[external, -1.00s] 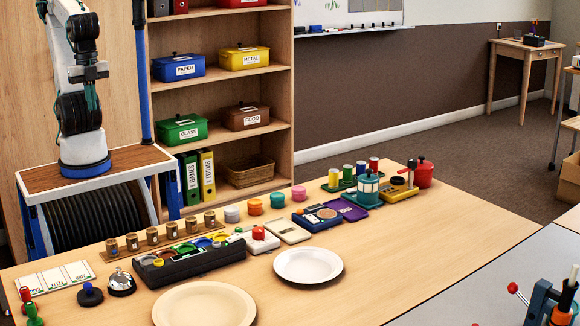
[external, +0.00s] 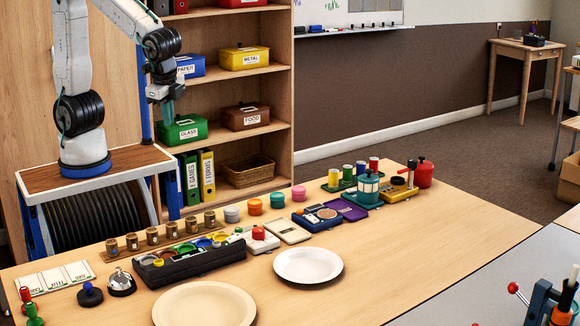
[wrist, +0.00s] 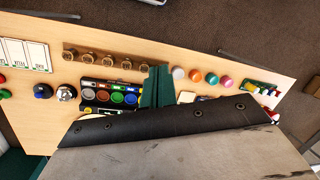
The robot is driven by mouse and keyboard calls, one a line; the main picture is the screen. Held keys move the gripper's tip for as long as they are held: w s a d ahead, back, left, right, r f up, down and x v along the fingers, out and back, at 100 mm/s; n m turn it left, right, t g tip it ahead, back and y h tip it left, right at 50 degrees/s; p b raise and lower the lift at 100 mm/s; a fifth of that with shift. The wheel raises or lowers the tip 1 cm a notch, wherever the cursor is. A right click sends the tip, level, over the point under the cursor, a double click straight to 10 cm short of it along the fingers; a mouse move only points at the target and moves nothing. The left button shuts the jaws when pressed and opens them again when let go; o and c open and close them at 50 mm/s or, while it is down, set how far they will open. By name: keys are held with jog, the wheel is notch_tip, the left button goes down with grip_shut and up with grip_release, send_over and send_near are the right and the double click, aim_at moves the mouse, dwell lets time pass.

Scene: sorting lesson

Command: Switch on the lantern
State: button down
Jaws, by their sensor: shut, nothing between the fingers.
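The lantern (external: 368,188) is a teal and pale round-bodied object with a knob on top. It stands upright at the far right part of the table, in front of the coloured cups. I cannot make it out in the wrist view, and I cannot tell whether it is lit. My gripper (external: 168,110) is raised at the left, in front of the shelf, pointing down, well away from the lantern. Its teal fingers (wrist: 157,87) are shut and empty in the wrist view.
The table (external: 420,240) has clear space at its right front. Near the lantern are a green tray with cups (external: 347,175), a yellow box (external: 400,193), a red pot (external: 424,173) and a purple item (external: 345,208). Plates (external: 308,266) lie in front. A large dark shape hides the wrist view's lower part.

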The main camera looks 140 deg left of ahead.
jog(key=w+a+f+n+y, duration=0.1)
jog(key=w+a+f+n, duration=0.4)
jog(key=a, duration=0.8)
jog(key=w+a+f+n+y, duration=0.1)
jog(key=w+a+f+y, duration=0.1)
jog(key=a+f, duration=0.8)
jog(key=w+a+f+n+y, duration=0.1)
jog(key=w+a+f+n, duration=0.2)
jog(key=a, duration=1.2)
jog(key=w+a+r+n+t+y, duration=0.2)
jog(key=w+a+r+n, duration=0.1)
jog(key=w+a, duration=0.3)
jog(key=shift+a+r+n, duration=0.2)
jog(key=shift+a+n, duration=0.1)
jog(key=shift+a, duration=0.1)
jog(key=shift+w, duration=0.1)
send_over(355, 189)
jog(key=d, duration=0.3)
notch_tip(355, 189, down, 8)
jog(key=shift+f, duration=0.25)
jog(key=shift+d+f, duration=0.25)
jog(key=shift+f, duration=0.85)
jog(key=shift+d+f, duration=0.1)
jog(key=shift+f, duration=0.5)
